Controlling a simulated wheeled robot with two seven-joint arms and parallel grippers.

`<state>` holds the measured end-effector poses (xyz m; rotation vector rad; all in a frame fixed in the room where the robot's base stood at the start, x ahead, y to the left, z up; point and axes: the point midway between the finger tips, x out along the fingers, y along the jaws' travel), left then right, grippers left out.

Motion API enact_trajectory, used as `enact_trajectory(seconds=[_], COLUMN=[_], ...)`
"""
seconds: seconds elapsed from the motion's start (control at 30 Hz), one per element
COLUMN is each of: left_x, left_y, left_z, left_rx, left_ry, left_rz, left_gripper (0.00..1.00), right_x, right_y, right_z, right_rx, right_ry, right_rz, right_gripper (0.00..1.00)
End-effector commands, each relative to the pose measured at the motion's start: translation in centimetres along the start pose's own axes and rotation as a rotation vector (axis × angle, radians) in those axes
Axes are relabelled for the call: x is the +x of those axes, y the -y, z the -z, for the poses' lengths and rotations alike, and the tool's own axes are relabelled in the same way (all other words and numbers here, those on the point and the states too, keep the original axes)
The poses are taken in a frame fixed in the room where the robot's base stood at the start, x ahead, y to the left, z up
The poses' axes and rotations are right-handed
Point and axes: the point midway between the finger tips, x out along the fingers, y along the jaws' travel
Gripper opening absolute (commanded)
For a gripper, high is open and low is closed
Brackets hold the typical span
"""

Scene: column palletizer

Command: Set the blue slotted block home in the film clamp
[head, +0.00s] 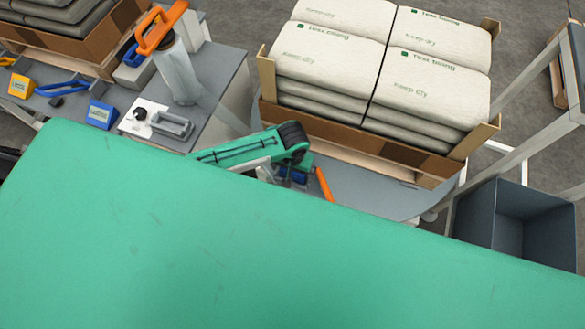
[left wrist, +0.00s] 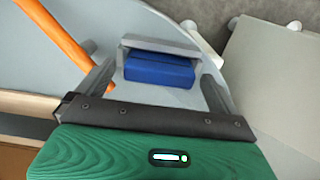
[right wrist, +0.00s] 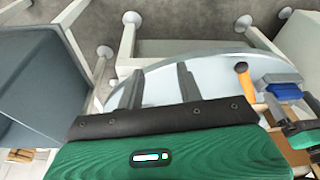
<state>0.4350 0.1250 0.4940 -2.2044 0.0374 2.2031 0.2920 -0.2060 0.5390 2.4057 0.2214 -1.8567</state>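A blue block (left wrist: 158,70) lies on the grey round table, against a grey channel-shaped piece (left wrist: 160,45). I cannot tell if this piece is part of the block or a holder. My left gripper (left wrist: 158,72) is open, its fingers on either side of the block with gaps showing. The block also shows in the right wrist view (right wrist: 285,92); in the head view it is mostly hidden by my left arm. A grey bracket on a white plate (head: 172,125), possibly the film clamp, sits on the left bench. My right gripper (right wrist: 162,70) is open and empty.
An orange bar (left wrist: 65,45) lies beside the block. A grey bin (head: 510,225) is at right. The left bench holds a film roll with orange handle (head: 175,70) and a blue box (head: 101,115).

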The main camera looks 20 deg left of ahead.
Motion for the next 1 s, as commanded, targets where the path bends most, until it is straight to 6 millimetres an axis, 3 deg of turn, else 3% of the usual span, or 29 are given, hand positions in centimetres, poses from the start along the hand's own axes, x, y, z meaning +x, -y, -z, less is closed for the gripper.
enact_trajectory(seconds=[0.23,0.33,0.7,1.0], left_x=[-0.4,-1.9,-9.6,-12.3], left_y=[0.0,0.0,0.0,0.0], left_z=[0.0,0.0,0.1,0.1], left_rx=[0.001,0.001,0.000,0.000], left_ry=[-0.001,-0.002,-0.002,0.000], left_rz=[0.000,-0.002,-0.002,0.000], left_gripper=[0.98,0.98,0.98,0.98], right_x=[0.0,-0.5,3.4,4.5], right_y=[0.0,0.0,0.1,0.1], right_z=[0.0,0.2,-1.1,-1.7], right_rx=[0.000,0.000,0.000,0.000], right_ry=[-0.001,-0.006,0.042,0.054], right_rz=[0.000,0.000,0.002,0.001], right_gripper=[0.36,0.36,0.36,0.36])
